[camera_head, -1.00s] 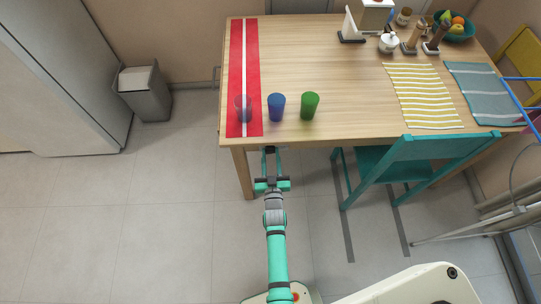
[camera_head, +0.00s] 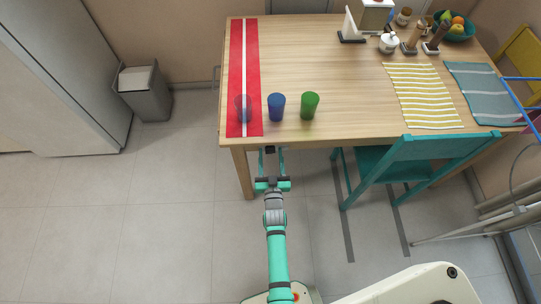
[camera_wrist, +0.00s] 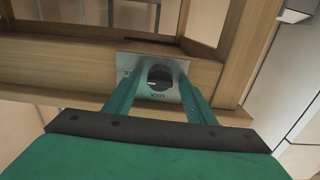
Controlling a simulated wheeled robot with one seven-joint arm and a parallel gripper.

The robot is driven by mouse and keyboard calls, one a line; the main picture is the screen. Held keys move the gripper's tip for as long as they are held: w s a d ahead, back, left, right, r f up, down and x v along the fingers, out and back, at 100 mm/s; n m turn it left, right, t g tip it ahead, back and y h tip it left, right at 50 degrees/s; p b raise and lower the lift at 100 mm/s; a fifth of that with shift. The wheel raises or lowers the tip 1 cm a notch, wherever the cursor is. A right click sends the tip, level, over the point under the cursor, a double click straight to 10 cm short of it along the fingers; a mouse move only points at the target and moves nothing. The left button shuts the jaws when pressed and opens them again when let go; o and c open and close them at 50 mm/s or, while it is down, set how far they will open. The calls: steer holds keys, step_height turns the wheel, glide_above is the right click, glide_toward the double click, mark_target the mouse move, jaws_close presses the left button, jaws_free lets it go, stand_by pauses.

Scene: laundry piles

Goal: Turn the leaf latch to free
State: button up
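In the wrist view, the leaf latch is a round dark knob (camera_wrist: 160,77) on a metal plate (camera_wrist: 129,61) fixed to the wooden table frame. A pale mark shows on the left part of the knob. Lettering that seems to read LOCK stands upside down below the knob; a smaller label at the plate's left edge is not legible. My gripper (camera_wrist: 159,85) is open, one teal finger on each side of the knob, with gaps showing between. In the head view my gripper (camera_head: 271,155) is at the table's front edge, and a small dark piece lies between its fingers.
On the table (camera_head: 340,60) stand a clear purplish cup (camera_head: 243,108) on a red runner (camera_head: 236,60), a blue cup (camera_head: 276,107) and a green cup (camera_head: 310,105), close above my gripper. A teal chair (camera_head: 420,150) stands to the right.

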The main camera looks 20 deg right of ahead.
steer(key=v, duration=1)
steer(key=shift+s, duration=0.4)
steer(key=shift+a, duration=0.1)
steer(key=s+a+r+n+y, duration=0.1)
steer(key=s+a+r, duration=0.25)
steer(key=s, duration=0.35)
steer(key=s+a+r+n+y, duration=0.1)
steer(key=s+a+r+y, duration=0.15)
steer(key=s+a, duration=0.35)
steer(key=s+a+r+n+g+y, duration=0.1)
steer(key=s+a+r, duration=0.3)
steer(key=s+r, duration=0.8)
steer(key=shift+a+r+g, duration=0.2)
steer(key=shift+r+g, duration=0.3)
steer(key=shift+r, duration=0.2)
steer(key=shift+y, duration=0.25)
steer(key=c, duration=0.4)
steer(key=shift+c, duration=0.4)
